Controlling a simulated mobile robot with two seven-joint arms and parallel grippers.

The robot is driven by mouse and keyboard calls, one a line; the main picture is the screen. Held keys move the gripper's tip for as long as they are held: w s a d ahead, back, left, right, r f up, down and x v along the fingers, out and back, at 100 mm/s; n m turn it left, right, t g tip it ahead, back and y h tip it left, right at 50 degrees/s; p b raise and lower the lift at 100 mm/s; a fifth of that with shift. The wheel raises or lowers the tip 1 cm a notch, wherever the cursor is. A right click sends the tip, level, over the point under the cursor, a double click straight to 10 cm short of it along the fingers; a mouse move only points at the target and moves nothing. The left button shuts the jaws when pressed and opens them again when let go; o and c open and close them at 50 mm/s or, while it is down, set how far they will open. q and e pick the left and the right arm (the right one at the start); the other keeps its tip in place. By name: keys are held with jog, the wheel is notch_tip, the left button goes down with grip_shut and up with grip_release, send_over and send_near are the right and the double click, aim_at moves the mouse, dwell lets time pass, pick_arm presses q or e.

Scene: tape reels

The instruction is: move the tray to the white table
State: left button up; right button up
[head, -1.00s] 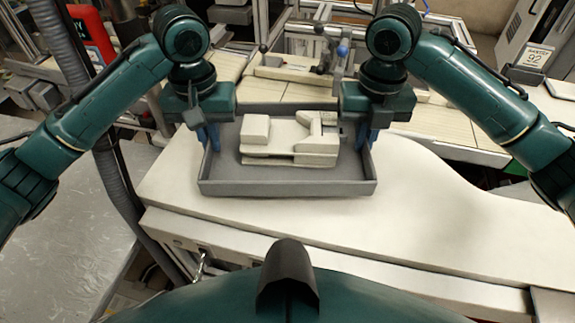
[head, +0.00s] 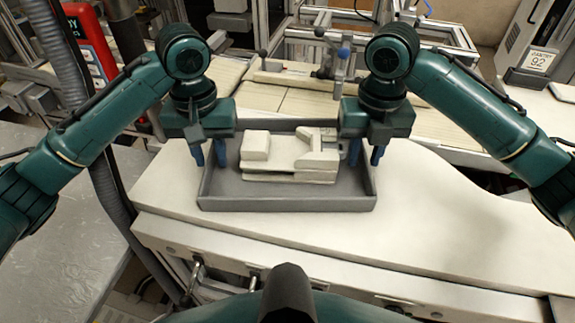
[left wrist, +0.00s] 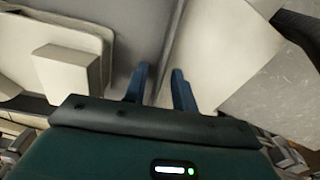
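The grey tray (head: 285,203) rests level on the white table (head: 450,225), near its front edge. It holds an off-white blocky object (head: 290,160), which also shows in the left wrist view (left wrist: 68,75). My left gripper (head: 209,153) is at the tray's left wall. Its blue fingers stand apart, one on each side of the wall, as the left wrist view shows (left wrist: 160,82). My right gripper (head: 368,153) is at the right wall with its fingers apart on either side. Its finger contact with the wall is not clear.
Clear white tabletop lies to the right of the tray. Behind it are a pale slatted surface (head: 430,125) and a metal frame with clamps (head: 335,65). A grey metal surface (head: 60,200) and a dark hose (head: 110,190) are at the left.

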jog(key=shift+r, duration=0.2)
pick_arm(q)
notch_tip(320, 180, up, 12)
pick_arm(e)
notch_tip(320, 180, up, 12)
jog(key=shift+f, duration=0.15)
dwell(0.4)
dwell(0.4)
